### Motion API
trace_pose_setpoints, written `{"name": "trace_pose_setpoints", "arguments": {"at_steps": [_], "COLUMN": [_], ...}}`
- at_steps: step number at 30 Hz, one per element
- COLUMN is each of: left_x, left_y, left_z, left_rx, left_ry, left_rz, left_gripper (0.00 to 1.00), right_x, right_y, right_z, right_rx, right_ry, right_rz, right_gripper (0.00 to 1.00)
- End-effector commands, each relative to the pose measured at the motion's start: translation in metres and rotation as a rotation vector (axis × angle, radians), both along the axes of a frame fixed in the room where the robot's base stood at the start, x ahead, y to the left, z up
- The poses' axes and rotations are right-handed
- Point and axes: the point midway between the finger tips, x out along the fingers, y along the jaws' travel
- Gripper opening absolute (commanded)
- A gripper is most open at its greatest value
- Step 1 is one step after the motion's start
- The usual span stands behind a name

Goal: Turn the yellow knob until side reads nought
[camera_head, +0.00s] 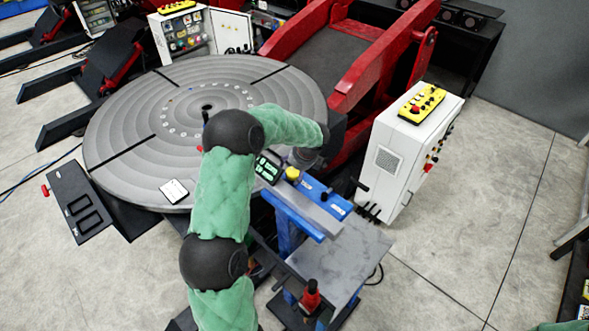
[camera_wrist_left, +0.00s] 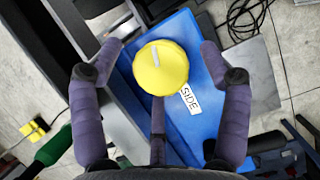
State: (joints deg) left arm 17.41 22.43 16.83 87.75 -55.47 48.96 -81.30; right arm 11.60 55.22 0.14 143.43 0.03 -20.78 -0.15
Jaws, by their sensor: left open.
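The yellow knob (camera_head: 293,174) sits on a blue panel (camera_head: 337,206) at the edge of the big round table. In the left wrist view the knob (camera_wrist_left: 160,72) has a pale mark on top, near its upper edge. A white label reading SIDE (camera_wrist_left: 188,98) is beside it. My left gripper (camera_wrist_left: 160,50) is open, with fingers on both sides of the knob and one below it; gaps show at the sides. In the head view this gripper (camera_head: 303,158) is partly hidden by its arm. A small dark display (camera_head: 268,168) shows green digits, too small to read. My right gripper is out of view.
The large grey turntable (camera_head: 130,110) lies behind my left arm. A white control cabinet (camera_head: 400,155) with a yellow pendant (camera_head: 422,103) stands right of the panel. A grey shelf (camera_head: 345,255) is in front, with a red-topped object (camera_head: 311,295) near it. Open floor lies right.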

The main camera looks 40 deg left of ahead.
Motion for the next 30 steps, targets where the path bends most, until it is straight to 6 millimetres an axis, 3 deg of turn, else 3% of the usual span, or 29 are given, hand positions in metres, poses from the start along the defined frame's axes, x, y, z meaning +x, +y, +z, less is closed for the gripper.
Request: {"name": "trace_pose_setpoints", "arguments": {"at_steps": [5,18,24,30], "left_x": [-0.001,-0.005,-0.007,-0.007], "left_y": [-0.006,-0.035,-0.042,-0.043], "left_z": [0.015,0.091,0.107,0.111], "left_rx": [0.000,0.000,0.001,0.001], "left_ry": [-0.002,-0.004,-0.002,-0.002], "left_rz": [0.000,-0.001,0.000,0.000], "left_gripper": [0.77,0.77,0.77,0.77], "right_x": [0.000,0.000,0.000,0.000], "right_y": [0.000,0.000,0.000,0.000], "right_z": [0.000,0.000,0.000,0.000], "right_rx": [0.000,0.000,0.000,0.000], "right_ry": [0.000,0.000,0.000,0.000], "right_rz": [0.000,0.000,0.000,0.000], "right_gripper": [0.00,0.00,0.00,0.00]}}
